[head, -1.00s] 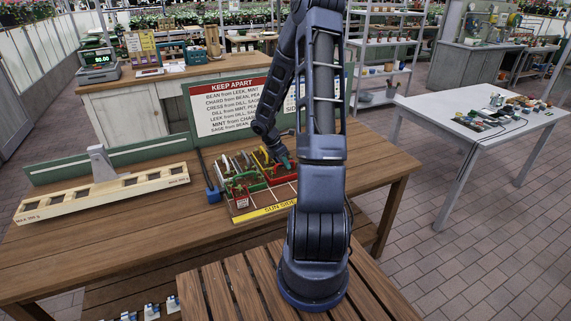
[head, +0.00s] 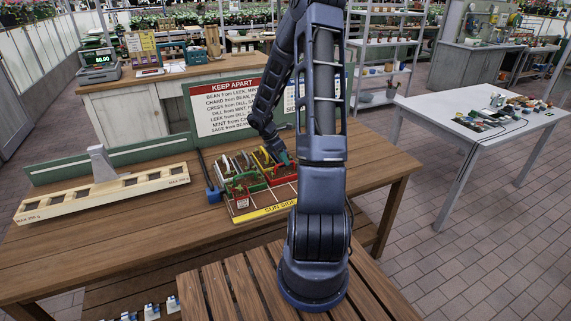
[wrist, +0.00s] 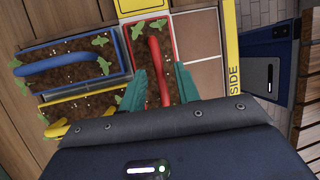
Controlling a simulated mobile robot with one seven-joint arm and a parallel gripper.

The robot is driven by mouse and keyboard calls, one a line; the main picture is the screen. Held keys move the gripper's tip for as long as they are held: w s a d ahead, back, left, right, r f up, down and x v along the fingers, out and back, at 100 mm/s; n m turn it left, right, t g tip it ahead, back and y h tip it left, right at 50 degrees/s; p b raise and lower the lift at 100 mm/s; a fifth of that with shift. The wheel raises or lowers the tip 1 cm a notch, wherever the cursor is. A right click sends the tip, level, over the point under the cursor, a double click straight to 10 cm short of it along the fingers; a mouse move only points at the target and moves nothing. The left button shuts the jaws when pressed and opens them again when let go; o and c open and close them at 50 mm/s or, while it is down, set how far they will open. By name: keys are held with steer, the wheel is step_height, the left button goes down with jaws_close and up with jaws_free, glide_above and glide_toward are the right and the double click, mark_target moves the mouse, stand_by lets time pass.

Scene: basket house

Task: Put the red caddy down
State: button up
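The red caddy (wrist: 153,27) is in the upper middle of the wrist view. It holds dark soil and green seedlings and has a red bar handle (wrist: 155,58). It appears to sit level in the tray, beside empty brown cells (wrist: 198,35). My gripper (wrist: 161,75) is over it, with a green finger on each side of the handle and visible gaps between. The fingers look open. In the head view, my gripper (head: 286,158) is low over the red caddy (head: 284,174); the arm hides part of the tray.
A blue caddy (wrist: 63,43) and a yellow caddy (wrist: 88,95) lie left of the red one in the wrist view. A yellow strip (wrist: 231,45) edges the tray. A sign board (head: 235,105) stands behind, and a wooden rack (head: 105,194) stands left. The table front (head: 130,255) is clear.

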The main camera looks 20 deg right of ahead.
steer(key=s+a+r+m+t, duration=0.1)
steer(key=s+a+r+m, duration=0.15)
steer(key=r, duration=0.55)
steer(key=s+a+r+m, duration=0.1)
steer(key=a+r+m, duration=0.15)
steer(key=r, duration=0.65)
steer(key=s+a+r+m+t+y, duration=0.1)
steer(key=s+a+r+m+t, duration=0.1)
steer(key=s+r+m, duration=0.2)
steer(key=s+a+r+m+t+y, duration=0.2)
steer(key=s+r+m, duration=0.3)
steer(key=s, duration=0.6)
steer(key=s+a+r+m+t+y, duration=0.1)
steer(key=s+a+r+m, duration=0.3)
steer(key=s, duration=0.3)
steer(key=shift+s+a+r+t+y, duration=0.25)
steer(key=shift+s+r+t+y, duration=0.05)
steer(key=shift+r+t, duration=0.15)
